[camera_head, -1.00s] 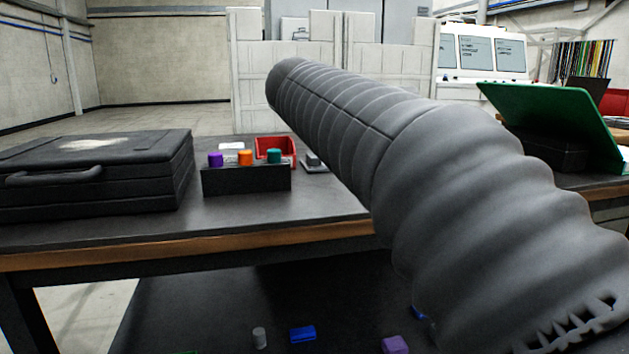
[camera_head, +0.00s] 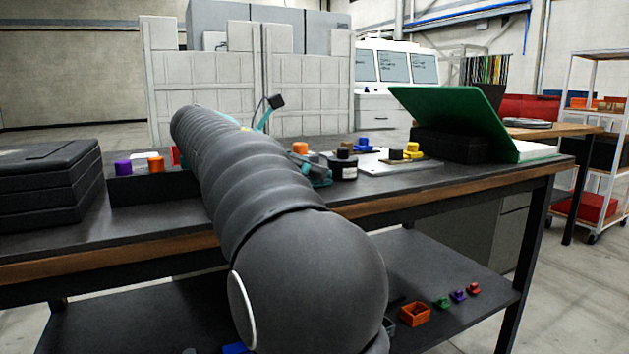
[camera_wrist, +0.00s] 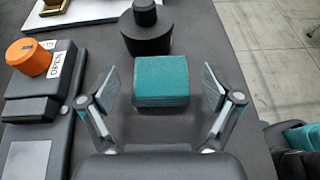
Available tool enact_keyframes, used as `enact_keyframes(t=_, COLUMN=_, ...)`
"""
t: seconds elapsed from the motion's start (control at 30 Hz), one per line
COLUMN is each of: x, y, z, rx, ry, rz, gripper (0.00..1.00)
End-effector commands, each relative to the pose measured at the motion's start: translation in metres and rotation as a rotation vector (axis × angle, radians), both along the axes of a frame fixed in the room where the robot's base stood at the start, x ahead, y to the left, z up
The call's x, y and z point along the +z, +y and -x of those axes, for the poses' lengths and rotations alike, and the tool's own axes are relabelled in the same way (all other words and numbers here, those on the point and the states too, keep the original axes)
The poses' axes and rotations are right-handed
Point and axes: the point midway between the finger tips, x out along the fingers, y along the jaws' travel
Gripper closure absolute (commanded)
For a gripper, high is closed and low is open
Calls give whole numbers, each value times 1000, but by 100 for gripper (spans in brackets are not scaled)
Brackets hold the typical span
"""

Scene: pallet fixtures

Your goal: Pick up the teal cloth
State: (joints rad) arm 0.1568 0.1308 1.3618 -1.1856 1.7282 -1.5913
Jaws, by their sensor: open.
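The teal cloth (camera_wrist: 161,82) is a small, thick, folded block lying on the dark tabletop in the wrist view. My gripper (camera_wrist: 162,90) is open, with one finger on each side of the cloth. Gaps show between the cloth and both fingers. In the head view, my arm reaches over the table and hides part of it. A teal patch shows there beside a black round pot (camera_head: 343,165), but I cannot tell whether it is the cloth or part of my gripper.
The black pot also stands just beyond the cloth in the wrist view (camera_wrist: 146,35). An orange knob (camera_wrist: 29,57) on a dark fixture is at left. A green panel (camera_head: 470,115) stands at the table's right. An orange bin (camera_head: 415,314) is on the lower shelf.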

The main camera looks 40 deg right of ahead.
Motion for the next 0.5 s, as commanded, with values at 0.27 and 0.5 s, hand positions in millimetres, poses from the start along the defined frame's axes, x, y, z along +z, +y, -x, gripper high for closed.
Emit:
enact_keyframes(t=0.27, x=-10, y=-23, z=7, rx=0, ry=0, rz=-1, gripper=10)
enact_keyframes(t=0.5, x=-10, y=-23, z=7, rx=1, ry=-1, rz=-1, gripper=18)
